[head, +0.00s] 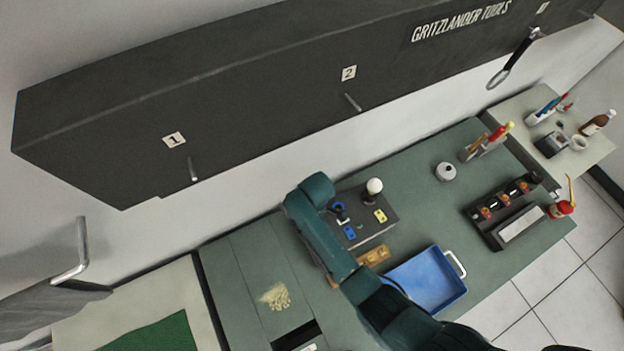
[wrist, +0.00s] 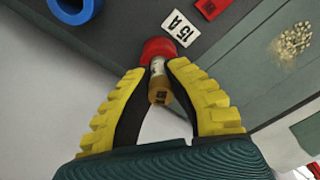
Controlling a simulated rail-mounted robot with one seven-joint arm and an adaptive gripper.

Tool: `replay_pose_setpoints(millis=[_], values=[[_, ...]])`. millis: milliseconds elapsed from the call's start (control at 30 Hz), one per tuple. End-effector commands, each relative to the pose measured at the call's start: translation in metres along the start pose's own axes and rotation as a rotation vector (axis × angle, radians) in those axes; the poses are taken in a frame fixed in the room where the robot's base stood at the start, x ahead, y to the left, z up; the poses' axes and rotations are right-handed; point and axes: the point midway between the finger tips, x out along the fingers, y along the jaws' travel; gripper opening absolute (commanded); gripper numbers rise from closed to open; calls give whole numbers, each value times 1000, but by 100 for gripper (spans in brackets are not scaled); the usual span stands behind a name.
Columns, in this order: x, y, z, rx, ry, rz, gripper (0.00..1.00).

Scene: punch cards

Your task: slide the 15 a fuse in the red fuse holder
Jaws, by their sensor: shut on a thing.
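In the wrist view, my gripper (wrist: 160,88) has its yellow-padded fingers closed around a small fuse (wrist: 157,67) with a brass-coloured end cap and a pale body. The fuse's far end lines up with the round red fuse holder (wrist: 159,47) and appears to meet it. I cannot tell whether it is inside or only touching. A white "15 A" label (wrist: 180,28) lies right beside this holder on a dark grey surface. In the head view, my arm covers the gripper and the fuse.
A blue ring (wrist: 75,8) and another red part (wrist: 211,7) are near the holder. In the head view, a dark control box (head: 378,225) stands beside my arm. A wooden block (head: 374,256) and a blue tray (head: 432,277) lie to its front. Pale crumbs (head: 276,297) lie left.

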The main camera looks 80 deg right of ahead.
Motion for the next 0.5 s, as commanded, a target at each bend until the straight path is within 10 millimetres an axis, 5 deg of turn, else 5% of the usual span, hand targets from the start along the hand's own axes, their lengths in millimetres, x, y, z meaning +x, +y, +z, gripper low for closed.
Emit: replay_pose_setpoints(millis=[333, 367, 500], values=[[4, 0, 0, 0, 1, 1, 0], [4, 0, 0, 0, 1, 1, 19], [4, 0, 0, 0, 1, 1, 39]])
